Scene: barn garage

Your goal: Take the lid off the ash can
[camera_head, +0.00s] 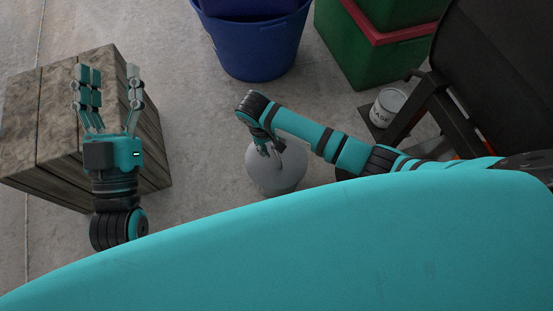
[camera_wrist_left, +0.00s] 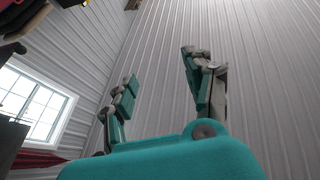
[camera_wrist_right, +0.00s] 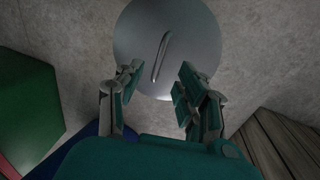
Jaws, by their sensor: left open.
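The ash can (camera_head: 268,184) is a round grey can standing on the floor in the middle of the head view, partly covered by my right gripper (camera_head: 268,146). Its lid (camera_wrist_right: 200,40) is a round grey disc with a thin bar handle (camera_wrist_right: 163,52) in the right wrist view. The lid sits on the can as far as I can see. My right gripper is open above the lid, with one finger on each side of the handle's near end. No contact with the handle is clear. My left gripper (camera_head: 108,72) is open and empty, raised before the wooden crate.
A wooden crate (camera_head: 30,135) stands at left. A blue tub (camera_head: 258,52) and green boxes with a red edge (camera_head: 350,45) stand at the back. A white labelled tin (camera_head: 388,106) is beside a dark metal frame at right. Bare floor lies between crate and can.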

